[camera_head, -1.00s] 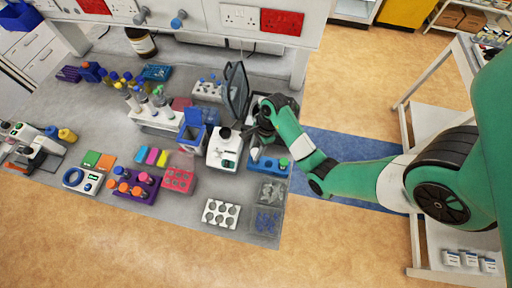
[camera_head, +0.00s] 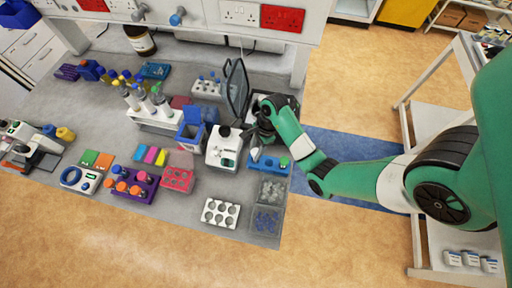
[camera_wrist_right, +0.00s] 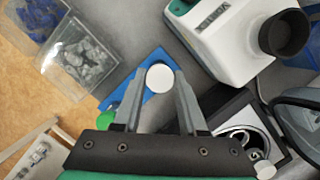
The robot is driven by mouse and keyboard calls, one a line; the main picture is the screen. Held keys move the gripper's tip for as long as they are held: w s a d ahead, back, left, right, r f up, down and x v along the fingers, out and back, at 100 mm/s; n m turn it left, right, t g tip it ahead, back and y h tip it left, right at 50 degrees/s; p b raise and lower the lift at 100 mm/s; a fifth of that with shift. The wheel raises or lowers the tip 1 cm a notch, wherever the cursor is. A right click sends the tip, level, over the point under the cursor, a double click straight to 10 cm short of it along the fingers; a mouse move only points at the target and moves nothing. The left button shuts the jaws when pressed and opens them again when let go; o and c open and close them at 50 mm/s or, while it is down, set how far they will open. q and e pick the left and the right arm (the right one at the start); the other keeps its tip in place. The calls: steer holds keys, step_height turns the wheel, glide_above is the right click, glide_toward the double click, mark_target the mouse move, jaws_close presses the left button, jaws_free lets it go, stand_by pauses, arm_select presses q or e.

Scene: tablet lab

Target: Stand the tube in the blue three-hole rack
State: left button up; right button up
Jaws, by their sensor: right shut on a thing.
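The blue three-hole rack (camera_head: 272,168) stands at the right part of the bench, beside a white instrument. A green-capped tube (camera_head: 284,162) stands in its right end. My right gripper (camera_head: 258,144) is over the rack's left part. In the right wrist view its fingers (camera_wrist_right: 158,88) are shut on a tube with a round white cap (camera_wrist_right: 158,77), seen from above. The blue rack (camera_wrist_right: 150,58) shows behind that cap, and the green cap (camera_wrist_right: 107,119) lies beside the left finger. The held tube's lower end is hidden, so I cannot tell whether it is inside a hole. My left gripper is not in view.
The white instrument (camera_head: 223,148) stands close on the left, with a dark upright panel (camera_head: 236,92) behind it. Clear trays (camera_head: 270,190) lie in front of the rack. A white six-hole rack (camera_head: 220,213) is nearer the front edge. Bare bench lies around it.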

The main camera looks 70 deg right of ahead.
steer(key=shift+f+b, duration=0.7)
steer(key=shift+b, duration=0.05)
steer(key=o, duration=1.1)
